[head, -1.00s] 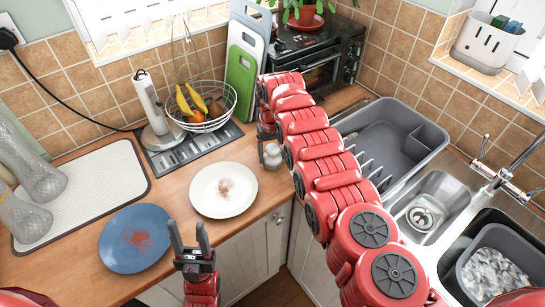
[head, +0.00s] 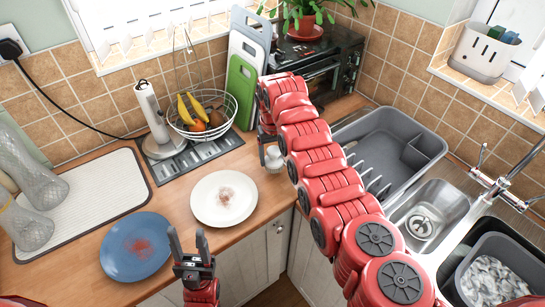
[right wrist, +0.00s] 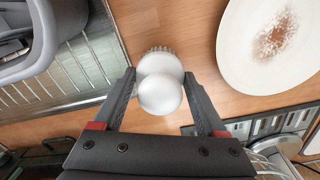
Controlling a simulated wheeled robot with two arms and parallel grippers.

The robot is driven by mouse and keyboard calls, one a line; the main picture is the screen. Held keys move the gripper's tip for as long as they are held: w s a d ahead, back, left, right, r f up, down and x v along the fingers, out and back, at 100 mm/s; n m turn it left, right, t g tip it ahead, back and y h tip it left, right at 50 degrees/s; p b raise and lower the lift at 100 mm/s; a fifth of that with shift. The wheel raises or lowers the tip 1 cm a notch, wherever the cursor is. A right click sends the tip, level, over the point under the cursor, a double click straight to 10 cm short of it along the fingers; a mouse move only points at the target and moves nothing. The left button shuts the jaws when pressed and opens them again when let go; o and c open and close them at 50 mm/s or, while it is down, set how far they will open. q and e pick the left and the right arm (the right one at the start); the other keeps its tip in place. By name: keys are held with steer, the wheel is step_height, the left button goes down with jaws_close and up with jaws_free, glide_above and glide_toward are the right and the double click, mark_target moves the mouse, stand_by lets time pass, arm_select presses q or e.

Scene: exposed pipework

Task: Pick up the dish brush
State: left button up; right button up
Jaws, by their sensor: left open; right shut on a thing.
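The dish brush (right wrist: 160,92), with a rounded white knob and short bristles at its far side, sits between the fingers of my right gripper (right wrist: 160,76) in the right wrist view. The fingers are shut on it. In the head view, the brush (head: 275,160) shows small and pale below my right gripper, right of the white plate; my right arm hides part of that area. I cannot tell whether it still touches the counter. My left gripper (head: 187,234) is open and empty, with its fingers pointing up in the picture, near the counter's front edge.
A white plate (head: 223,198) and a blue plate (head: 136,247) lie on the wooden counter. A fruit basket (head: 202,115) and paper towel holder (head: 154,120) stand behind. A grey dish rack (head: 390,145) and sink (head: 432,205) are at the right.

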steer(key=shift+s+r+p, duration=0.4)
steer(key=shift+s+p, duration=0.25)
steer(key=shift+p, duration=1)
steer(key=shift+s+r+p, duration=0.4)
steer(key=shift+s+p, duration=0.2)
steer(key=shift+p, duration=1.05)
steer(key=shift+s+a+f+b, duration=0.1)
steer(key=shift+s+f+b, duration=0.2)
steer(key=shift+f+b, duration=0.3)
steer(key=shift+s+r, duration=0.15)
steer(key=shift+s, duration=0.75)
steer(key=s+p, duration=0.1)
steer(key=s, duration=0.1)
steer(key=s+p, duration=0.1)
steer(key=s, duration=0.1)
steer(key=s+r+p, duration=0.1)
steer(key=s, duration=0.1)
steer(key=shift+d+p, duration=0.3)
steer(key=shift+d, duration=0.1)
steer(key=s, duration=0.3)
steer(key=shift+s, duration=0.1)
steer(key=shift+s+d+r, duration=0.1)
steer(key=shift+s+d, duration=0.2)
steer(key=shift+s, duration=0.55)
